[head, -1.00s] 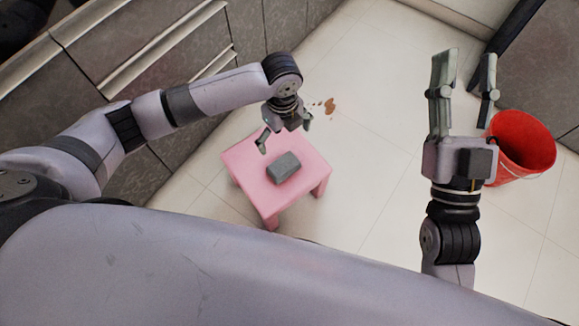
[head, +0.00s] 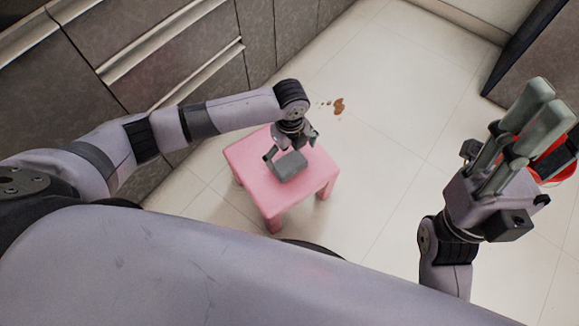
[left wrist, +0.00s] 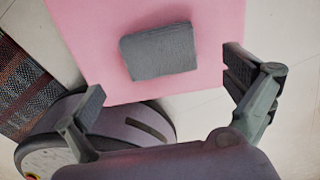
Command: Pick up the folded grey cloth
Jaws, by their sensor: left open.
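The folded grey cloth (head: 290,168) is a small thick block lying on a pink stool (head: 258,183). My left gripper (head: 291,146) is open and empty just above the cloth's far side in the head view. In the left wrist view, the cloth (left wrist: 160,51) lies on the pink stool top (left wrist: 215,18), ahead of and between the spread fingers (left wrist: 166,88), with no visible contact. My right gripper (head: 535,122) is raised at the right, away from the stool; its fingers overlap in view, so its opening is unclear.
A red bucket (head: 563,166) stands on the floor, partly hidden behind my right gripper. Brown bits (head: 338,106) lie on the pale tiles beyond the stool. Grey cabinets (head: 205,70) line the left. A patterned rug (left wrist: 22,95) shows in the left wrist view. Floor right of the stool is clear.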

